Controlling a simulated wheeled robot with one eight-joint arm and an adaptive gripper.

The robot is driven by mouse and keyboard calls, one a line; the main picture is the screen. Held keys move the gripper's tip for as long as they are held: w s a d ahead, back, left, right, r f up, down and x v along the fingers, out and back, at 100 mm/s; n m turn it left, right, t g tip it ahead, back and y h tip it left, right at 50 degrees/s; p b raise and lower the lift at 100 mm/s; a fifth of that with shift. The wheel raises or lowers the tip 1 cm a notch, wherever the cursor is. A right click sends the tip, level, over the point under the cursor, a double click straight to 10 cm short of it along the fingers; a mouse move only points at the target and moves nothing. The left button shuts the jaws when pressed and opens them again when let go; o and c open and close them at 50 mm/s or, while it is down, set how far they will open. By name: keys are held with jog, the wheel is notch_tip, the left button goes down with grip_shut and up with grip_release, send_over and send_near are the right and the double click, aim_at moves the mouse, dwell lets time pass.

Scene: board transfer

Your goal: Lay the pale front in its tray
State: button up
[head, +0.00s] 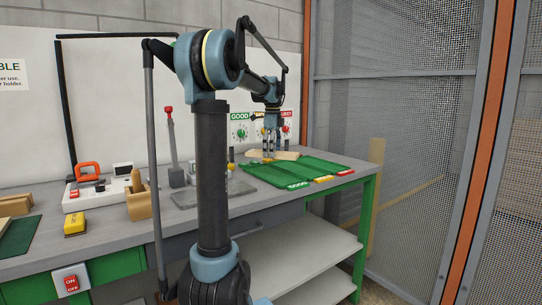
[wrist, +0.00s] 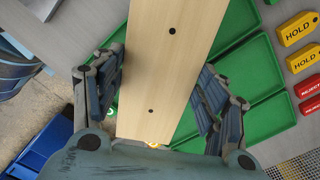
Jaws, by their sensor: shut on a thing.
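The pale front (wrist: 166,60) is a long light-wood board with dark holes. In the wrist view it lies between the two fingers of my gripper (wrist: 160,92), which is shut on it. In the head view my gripper (head: 268,157) is over the far part of the bench, with the pale board (head: 286,155) below it. Green trays (wrist: 262,72) show below and to the right of the board in the wrist view. The board covers part of them. In the head view the green trays (head: 322,166) lie at the bench's right end.
Yellow HOLD tags (wrist: 298,29) and red REJECT tags (wrist: 309,86) lie beside the trays. A mesh fence (head: 395,110) stands at right.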

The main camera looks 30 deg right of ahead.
aim_at(272, 175)
jog(key=m, duration=0.2)
jog(key=f+m, duration=0.1)
jog(key=m, duration=0.4)
jog(key=shift+f, duration=3.4)
jog(key=shift+f, duration=0.35)
jog(key=o, duration=1.3)
jog(key=shift+r, duration=0.1)
notch_tip(272, 175, up, 12)
jog(key=shift+f, duration=0.15)
